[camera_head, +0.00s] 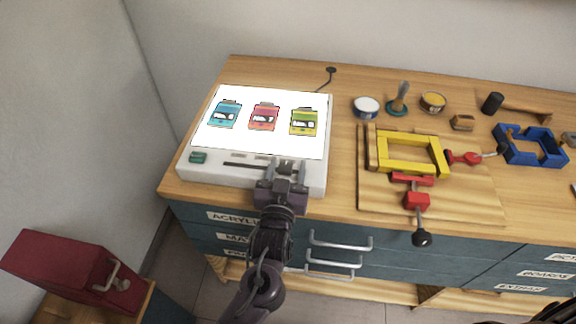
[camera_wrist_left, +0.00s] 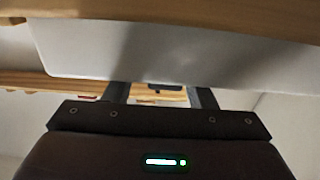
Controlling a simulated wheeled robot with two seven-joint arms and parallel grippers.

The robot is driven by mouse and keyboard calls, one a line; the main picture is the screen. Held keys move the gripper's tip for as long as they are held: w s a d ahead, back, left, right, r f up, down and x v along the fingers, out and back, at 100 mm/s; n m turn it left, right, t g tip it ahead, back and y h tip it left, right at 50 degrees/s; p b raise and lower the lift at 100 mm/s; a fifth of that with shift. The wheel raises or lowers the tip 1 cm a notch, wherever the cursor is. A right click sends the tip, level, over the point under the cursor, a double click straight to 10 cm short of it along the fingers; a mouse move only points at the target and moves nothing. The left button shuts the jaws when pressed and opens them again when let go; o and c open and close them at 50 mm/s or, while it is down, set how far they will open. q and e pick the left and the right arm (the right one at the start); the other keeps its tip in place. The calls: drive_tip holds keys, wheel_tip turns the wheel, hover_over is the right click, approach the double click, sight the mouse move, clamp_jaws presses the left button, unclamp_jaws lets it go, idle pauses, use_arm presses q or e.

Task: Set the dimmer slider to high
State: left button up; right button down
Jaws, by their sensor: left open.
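The white light box (camera_head: 310,178) sits on the wooden bench, its lit panel showing three colored pictures. A dark slider slot (camera_head: 240,164) runs along its front strip. My left gripper (camera_head: 287,168) is open over the right end of this strip and hides that part of the slot. In the left wrist view, the box's pale face (camera_wrist_left: 200,58) is close ahead of the two fingers (camera_wrist_left: 160,95). A small dark piece (camera_wrist_left: 165,87) shows between them; I cannot tell whether it is the slider knob or whether the fingers touch it. My right gripper's fingers are not seen.
A green switch (camera_head: 198,157) is at the strip's left end. A yellow frame (camera_head: 385,165) with red clamps (camera_head: 417,201) lies right of the box. Tins, a brush and a mallet (camera_head: 493,103) stand behind. Drawer handles (camera_head: 340,243) stick out below the bench edge.

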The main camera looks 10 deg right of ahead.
sight(287, 173)
use_arm(q)
drive_tip(key=b+v, duration=0.1)
drive_tip(key=v, duration=0.5)
drive_tip(key=shift+s, duration=0.3)
drive_tip(key=shift+s+a, duration=0.1)
drive_tip(key=shift+s, duration=0.2)
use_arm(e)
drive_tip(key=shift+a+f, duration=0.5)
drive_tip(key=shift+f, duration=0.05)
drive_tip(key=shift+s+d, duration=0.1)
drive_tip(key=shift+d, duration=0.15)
